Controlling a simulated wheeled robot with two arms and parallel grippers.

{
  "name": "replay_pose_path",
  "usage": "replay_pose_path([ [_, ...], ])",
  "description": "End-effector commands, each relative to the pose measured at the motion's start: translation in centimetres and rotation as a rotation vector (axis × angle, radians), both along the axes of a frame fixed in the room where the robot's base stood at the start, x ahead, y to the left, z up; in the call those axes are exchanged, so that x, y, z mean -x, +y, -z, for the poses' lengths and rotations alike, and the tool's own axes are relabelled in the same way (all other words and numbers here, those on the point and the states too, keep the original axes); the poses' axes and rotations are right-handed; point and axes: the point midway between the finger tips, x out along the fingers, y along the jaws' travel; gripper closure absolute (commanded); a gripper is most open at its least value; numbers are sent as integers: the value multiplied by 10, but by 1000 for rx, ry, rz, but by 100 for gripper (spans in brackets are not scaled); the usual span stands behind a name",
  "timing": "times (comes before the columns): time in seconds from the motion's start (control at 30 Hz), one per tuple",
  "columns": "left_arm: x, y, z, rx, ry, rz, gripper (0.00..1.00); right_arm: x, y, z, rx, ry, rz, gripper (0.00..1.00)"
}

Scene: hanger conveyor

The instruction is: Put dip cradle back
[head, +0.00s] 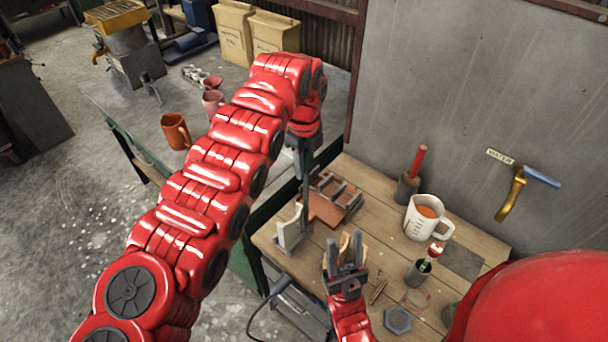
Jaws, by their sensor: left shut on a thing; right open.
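My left arm reaches over the bench and bends down at its end. My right gripper (346,252) is open, fingers up, over the front of the wooden bench (385,227).
A white measuring mug (424,222) with orange-brown contents, a red-handled tool in a dark holder (407,186), a small dark cup (418,272) and a grey hexagonal piece (397,320) occupy the bench's right. A blue-and-gold tap (513,193) is on the wall. Mugs (175,131) stand farther left.

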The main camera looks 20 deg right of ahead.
Motion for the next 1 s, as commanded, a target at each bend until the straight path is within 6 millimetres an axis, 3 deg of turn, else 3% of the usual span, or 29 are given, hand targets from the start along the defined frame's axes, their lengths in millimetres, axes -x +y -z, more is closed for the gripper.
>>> replay_pose_path([
  [0.2,2,0,28,-2,5,1,100,0,0,-21,0,0,0,56],
  [0.6,0,0,39,0,0,1,100,0,0,-14,0,0,0,56],
  [0.63,0,0,38,0,0,1,69,0,0,-15,0,0,0,56],
  [0.77,0,0,37,0,0,1,46,0,0,-16,0,0,0,56],
  [1.0,1,0,37,-1,1,1,43,0,0,-16,0,0,0,56],
])
